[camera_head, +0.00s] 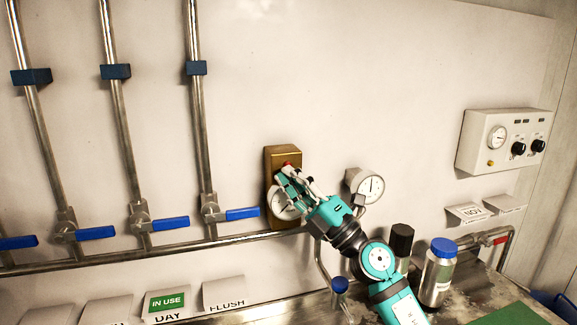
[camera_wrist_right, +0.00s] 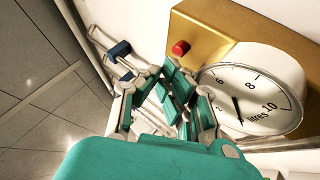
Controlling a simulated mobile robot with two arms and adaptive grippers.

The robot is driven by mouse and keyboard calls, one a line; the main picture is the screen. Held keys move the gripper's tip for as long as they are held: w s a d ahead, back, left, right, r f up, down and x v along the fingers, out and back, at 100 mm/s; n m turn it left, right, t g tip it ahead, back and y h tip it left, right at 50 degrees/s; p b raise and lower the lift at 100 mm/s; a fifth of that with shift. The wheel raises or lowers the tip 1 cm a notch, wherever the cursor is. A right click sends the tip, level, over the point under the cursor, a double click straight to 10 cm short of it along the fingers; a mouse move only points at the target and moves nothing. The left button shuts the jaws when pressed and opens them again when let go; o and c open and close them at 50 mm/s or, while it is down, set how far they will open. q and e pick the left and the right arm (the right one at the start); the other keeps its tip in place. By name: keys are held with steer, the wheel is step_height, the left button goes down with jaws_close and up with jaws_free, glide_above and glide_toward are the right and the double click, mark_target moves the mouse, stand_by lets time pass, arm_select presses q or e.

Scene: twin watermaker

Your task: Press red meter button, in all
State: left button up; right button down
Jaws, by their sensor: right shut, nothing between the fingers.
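The red button (camera_wrist_right: 181,48) sits on the upper part of a brass meter box (camera_wrist_right: 215,30) on the wall. A round white dial (camera_wrist_right: 250,93) marked in litres is on the same box. In the head view, the brass box (camera_head: 282,155) is partly hidden behind my right gripper (camera_head: 284,176), and the red button (camera_head: 288,164) shows just above the fingertips. In the right wrist view, my right gripper (camera_wrist_right: 170,75) is shut and empty, with its fingertips just below and left of the button. A gap shows between them there; contact cannot be told from the head view. My left gripper is out of view.
Steel pipes with blue valve handles (camera_head: 242,213) run along the wall at left. A round gauge (camera_head: 368,187) is right of the meter. A control box (camera_head: 503,140) hangs at right. A blue-capped bottle (camera_head: 438,275) stands on the counter beside my right arm.

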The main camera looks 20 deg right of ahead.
steer(key=s+p, duration=0.2)
steer(key=s, duration=0.3)
steer(key=shift+d, duration=0.15)
stand_by(0.6)
